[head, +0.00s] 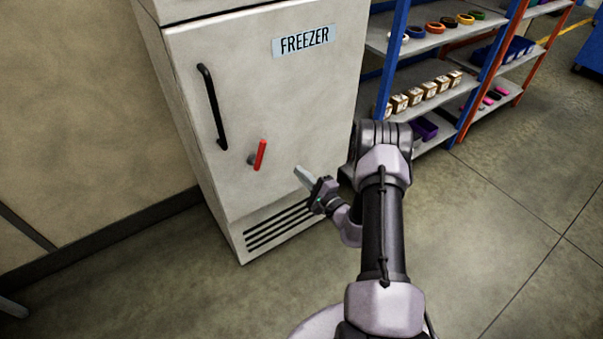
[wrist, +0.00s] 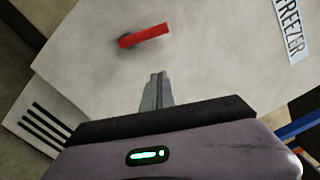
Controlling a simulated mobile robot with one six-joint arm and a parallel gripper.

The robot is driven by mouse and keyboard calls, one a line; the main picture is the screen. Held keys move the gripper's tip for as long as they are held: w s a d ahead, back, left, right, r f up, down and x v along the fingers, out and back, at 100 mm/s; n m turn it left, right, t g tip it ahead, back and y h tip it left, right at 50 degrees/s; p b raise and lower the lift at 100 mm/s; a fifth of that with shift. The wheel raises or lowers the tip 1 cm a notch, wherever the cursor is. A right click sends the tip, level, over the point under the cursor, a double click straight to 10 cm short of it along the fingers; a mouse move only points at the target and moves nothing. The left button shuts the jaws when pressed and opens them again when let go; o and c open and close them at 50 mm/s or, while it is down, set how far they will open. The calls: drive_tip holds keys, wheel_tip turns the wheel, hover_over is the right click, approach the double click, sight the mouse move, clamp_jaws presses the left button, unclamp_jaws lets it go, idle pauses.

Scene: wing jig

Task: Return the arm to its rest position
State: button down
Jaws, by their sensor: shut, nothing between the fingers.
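My arm (head: 381,235) reaches up from the bottom of the head view and bends toward the freezer. My gripper (head: 300,172) is in front of the lower part of the freezer door, to the right of and below the red handle. Its fingers are shut and empty; they also show together in the wrist view (wrist: 158,78). The red handle (head: 260,155) on the freezer door stands nearly upright, tilted slightly. In the wrist view the red handle (wrist: 145,36) lies beyond the fingertips, apart from them.
The white freezer (head: 270,90) has a black door handle (head: 212,105) and appears shut. A shelf rack (head: 440,35) with coloured rings, small boxes and bins stands to the right, behind my arm. The floor (head: 510,200) at right is clear. A wall is at left.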

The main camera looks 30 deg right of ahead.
drive_tip(key=w+a+r+n+g+y, duration=0.2)
drive_tip(key=a+r+n+g+y, duration=0.3)
drive_tip(key=a+r+y, duration=0.65)
drive_tip(key=s+a+r+n+g, duration=0.35)
drive_tip(key=a+r, duration=0.25)
drive_tip(key=a, duration=0.2)
drive_tip(key=s+a+r+n+g, duration=0.3)
drive_tip(key=s+a+r, duration=0.2)
drive_tip(key=a, duration=0.2)
drive_tip(key=s+a+r+n+g+h, duration=0.2)
drive_tip(key=s+a, duration=0.1)
drive_tip(key=s, duration=0.4)
drive_tip(key=s+a+r+n+g+h, duration=0.2)
drive_tip(key=s+a+g, duration=0.1)
drive_tip(key=s, duration=0.4)
drive_tip(key=s+d+r+n+t+h, duration=0.2)
drive_tip(key=s+d+t+h, duration=0.2)
drive_tip(key=s+d+h, duration=0.3)
drive_tip(key=shift+s+d+r, duration=0.2)
drive_tip(key=shift+s+d, duration=0.05)
drive_tip(key=shift+s, duration=0.8)
drive_tip(key=c, duration=2.1)
unclamp_jaws()
